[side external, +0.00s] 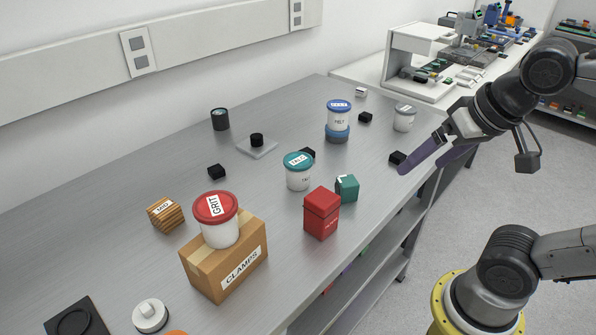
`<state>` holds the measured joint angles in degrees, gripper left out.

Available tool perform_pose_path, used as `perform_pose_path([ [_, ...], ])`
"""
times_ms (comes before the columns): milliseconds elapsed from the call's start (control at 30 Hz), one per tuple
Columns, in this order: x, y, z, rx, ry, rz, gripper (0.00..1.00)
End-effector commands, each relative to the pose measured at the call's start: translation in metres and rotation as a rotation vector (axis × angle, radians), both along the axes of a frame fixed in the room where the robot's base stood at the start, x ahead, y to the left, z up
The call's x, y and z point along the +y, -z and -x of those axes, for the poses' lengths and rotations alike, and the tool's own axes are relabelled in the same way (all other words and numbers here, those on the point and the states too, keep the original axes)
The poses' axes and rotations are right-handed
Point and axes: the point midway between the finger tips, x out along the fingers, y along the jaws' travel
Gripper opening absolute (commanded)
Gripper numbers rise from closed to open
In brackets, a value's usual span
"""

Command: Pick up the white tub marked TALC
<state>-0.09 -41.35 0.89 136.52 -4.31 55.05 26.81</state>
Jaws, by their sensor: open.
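A white tub with a teal lid (299,172) stands upright on the grey bench, near its middle. The label on its lid appears to read TALC, though the print is small. My gripper (423,166) has long purple fingers and is open and empty. It is to the right of the tub, above the bench's right edge, clearly apart from it. Other white tubs are a blue-lidded one (339,119) on a blue round base, a red-lidded one marked GRIT (219,224), and a grey-lidded one (404,119).
The GRIT tub sits on a cardboard box (231,266). A red canister (321,215) and a teal block (347,188) stand close in front of the teal-lidded tub. A small black block (397,158) lies near my fingers. The bench left of the tub has free room.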

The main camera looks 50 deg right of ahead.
Motion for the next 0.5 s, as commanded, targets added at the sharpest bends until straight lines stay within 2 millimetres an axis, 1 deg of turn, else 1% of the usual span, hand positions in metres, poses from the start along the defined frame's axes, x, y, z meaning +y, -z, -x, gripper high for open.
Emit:
perform_pose_path([
  [33, -0.004, -0.012, -0.015, 0.004, 0.091, -0.025, 1.00],
  [67, -0.006, -0.019, -0.023, 0.007, 0.147, -0.041, 1.00],
  [100, -0.009, -0.027, -0.036, 0.010, 0.223, -0.059, 1.00],
  [167, -0.013, -0.037, -0.059, 0.018, 0.336, -0.082, 1.00],
  [200, -0.015, -0.043, -0.076, 0.022, 0.410, -0.093, 1.00],
  [267, -0.016, -0.048, -0.103, 0.027, 0.511, -0.104, 1.00],
  [300, -0.016, -0.049, -0.120, 0.031, 0.571, -0.108, 1.00],
  [367, -0.015, -0.049, -0.146, 0.033, 0.650, -0.107, 1.00],
  [400, -0.013, -0.046, -0.164, 0.036, 0.696, -0.104, 1.00],
  [467, -0.010, -0.040, -0.190, 0.037, 0.755, -0.095, 1.00],
  [500, -0.006, -0.033, -0.206, 0.042, 0.786, -0.083, 1.00],
])
